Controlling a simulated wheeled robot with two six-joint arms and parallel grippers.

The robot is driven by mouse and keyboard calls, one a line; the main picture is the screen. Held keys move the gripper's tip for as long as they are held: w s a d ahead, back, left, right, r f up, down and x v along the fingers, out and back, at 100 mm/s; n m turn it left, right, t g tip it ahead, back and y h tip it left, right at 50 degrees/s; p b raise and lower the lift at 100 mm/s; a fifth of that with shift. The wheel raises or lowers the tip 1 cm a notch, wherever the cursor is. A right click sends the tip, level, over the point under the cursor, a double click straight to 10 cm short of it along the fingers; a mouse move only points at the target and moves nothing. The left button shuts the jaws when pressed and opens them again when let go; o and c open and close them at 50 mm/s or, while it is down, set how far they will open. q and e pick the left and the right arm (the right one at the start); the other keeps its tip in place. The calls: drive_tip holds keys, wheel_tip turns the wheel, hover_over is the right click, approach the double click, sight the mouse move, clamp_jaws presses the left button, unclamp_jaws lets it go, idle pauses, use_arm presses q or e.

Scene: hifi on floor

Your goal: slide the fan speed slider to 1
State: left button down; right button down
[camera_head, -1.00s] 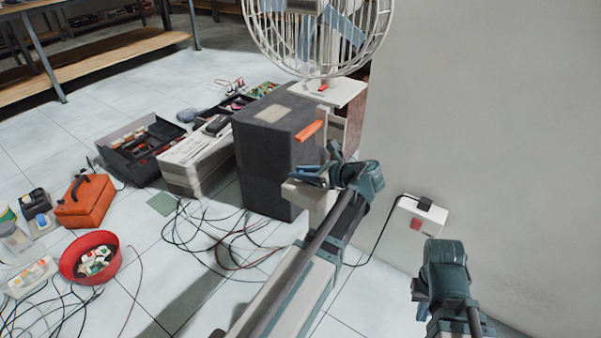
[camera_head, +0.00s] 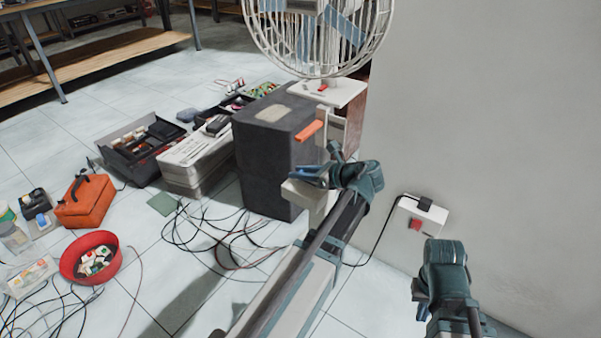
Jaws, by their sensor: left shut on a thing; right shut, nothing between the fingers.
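The white fan (camera_head: 318,38), with a round wire cage, stands on a pale base (camera_head: 340,93) at the top centre. A small red part (camera_head: 322,88) shows on top of that base. An orange bar (camera_head: 308,131) sticks out in front of the dark grey box, beside a pale upright part; I cannot tell which part is the speed slider. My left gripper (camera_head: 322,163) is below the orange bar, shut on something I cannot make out. A pale block shows just under its fingers. My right gripper (camera_head: 418,300) is shut and empty at the lower right, away from the fan.
The dark grey box (camera_head: 265,150) stands left of my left gripper. A grey wall (camera_head: 500,120) fills the right side, with a power strip (camera_head: 420,217) near it. Loose cables, a red bowl (camera_head: 67,268) and an orange toolbox (camera_head: 86,203) lie on the tiled floor.

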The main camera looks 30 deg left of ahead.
use_arm(q)
drive_tip(key=shift+d, duration=0.1)
drive_tip(key=shift+s+d, duration=0.1)
drive_tip(key=shift+d, duration=0.8)
drive_tip(key=c, duration=0.6)
unclamp_jaws()
drive_tip(key=shift+c, duration=0.2)
drive_tip(key=shift+d, duration=0.1)
